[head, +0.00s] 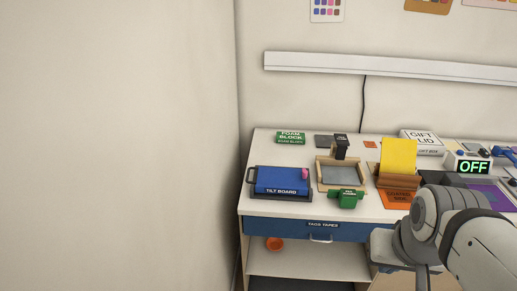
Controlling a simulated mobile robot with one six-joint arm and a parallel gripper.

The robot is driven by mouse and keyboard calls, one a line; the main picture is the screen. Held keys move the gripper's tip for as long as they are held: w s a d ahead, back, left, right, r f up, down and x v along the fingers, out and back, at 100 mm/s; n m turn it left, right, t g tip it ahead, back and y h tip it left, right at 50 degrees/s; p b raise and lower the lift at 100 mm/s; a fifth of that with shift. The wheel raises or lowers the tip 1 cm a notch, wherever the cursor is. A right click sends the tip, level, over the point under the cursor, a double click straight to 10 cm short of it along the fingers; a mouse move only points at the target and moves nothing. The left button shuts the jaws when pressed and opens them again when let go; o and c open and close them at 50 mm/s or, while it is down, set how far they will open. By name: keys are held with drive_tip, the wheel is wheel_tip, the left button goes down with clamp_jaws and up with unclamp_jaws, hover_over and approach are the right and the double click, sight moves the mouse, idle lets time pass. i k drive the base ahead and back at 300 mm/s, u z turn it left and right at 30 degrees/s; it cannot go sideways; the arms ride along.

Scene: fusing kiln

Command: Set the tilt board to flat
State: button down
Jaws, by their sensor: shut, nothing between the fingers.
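The tilt board (278,178) is a blue panel on a dark base at the left end of the bench top. Its front edge reads "TILT BOARD". A black handle (251,176) stands at its left side. A small pink piece (305,174) sits at its right edge. I cannot tell from this view how far the panel is tilted. My grey arm is at the lower right, well to the right of the board. My gripper is not visible in this view.
Right of the board stand a wooden-framed tray (323,186) and a green clamp-like object (346,199). A green foam block (290,137) lies behind it. A yellow sheet (398,156) stands in a wooden holder. A blue drawer (300,228) is below. A wall is close on the left.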

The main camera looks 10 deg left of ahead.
sight(280, 180)
drive_tip(key=u, duration=0.05)
drive_tip(key=i, duration=1.2)
drive_tip(key=u, duration=0.9)
